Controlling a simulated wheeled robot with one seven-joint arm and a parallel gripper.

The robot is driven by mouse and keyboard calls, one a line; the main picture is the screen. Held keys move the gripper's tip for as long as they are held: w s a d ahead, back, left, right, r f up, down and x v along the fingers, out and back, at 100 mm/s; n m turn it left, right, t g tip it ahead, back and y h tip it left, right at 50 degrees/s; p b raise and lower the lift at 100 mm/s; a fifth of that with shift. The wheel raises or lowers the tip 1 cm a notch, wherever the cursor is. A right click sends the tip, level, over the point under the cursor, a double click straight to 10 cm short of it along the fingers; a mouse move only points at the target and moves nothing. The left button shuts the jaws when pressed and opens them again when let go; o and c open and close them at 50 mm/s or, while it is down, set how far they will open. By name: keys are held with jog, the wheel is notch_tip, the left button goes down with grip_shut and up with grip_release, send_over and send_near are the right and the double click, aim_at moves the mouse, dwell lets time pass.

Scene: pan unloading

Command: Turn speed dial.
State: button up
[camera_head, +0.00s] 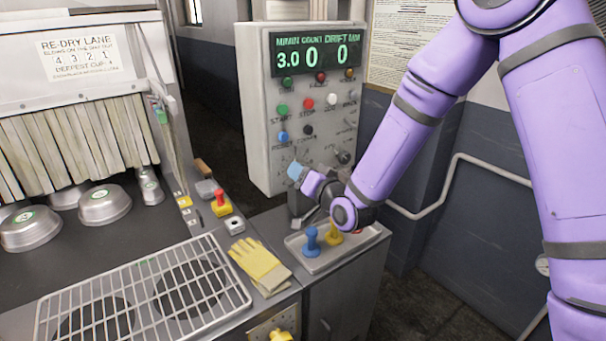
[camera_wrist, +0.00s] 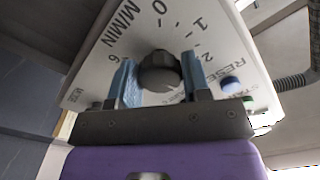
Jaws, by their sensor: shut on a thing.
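The speed dial is a dark round knob (camera_wrist: 160,72) on the light grey control panel (camera_head: 262,150), with a printed scale marked M/MIN and numbers around it. My gripper (camera_wrist: 159,82) is shut on the dial, one blue finger on each side. In the head view my gripper (camera_head: 297,172) is at the panel's lower left and hides the dial. The green display (camera_head: 315,52) reads 3.0 under M/MIN, 0 under count and 0 under drift. I cannot make out a pointer mark on the dial.
Several coloured buttons sit above, with a second dark knob (camera_head: 343,157) to the right. Below my wrist is a metal tray (camera_head: 310,262) with blue and yellow handled items. Yellow gloves (camera_head: 259,265), a red-topped button box (camera_head: 220,204) and metal pans (camera_head: 104,206) are to the left.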

jog(key=shift+f+m, duration=0.1)
jog(key=shift+m, duration=0.8)
jog(key=o, duration=0.9)
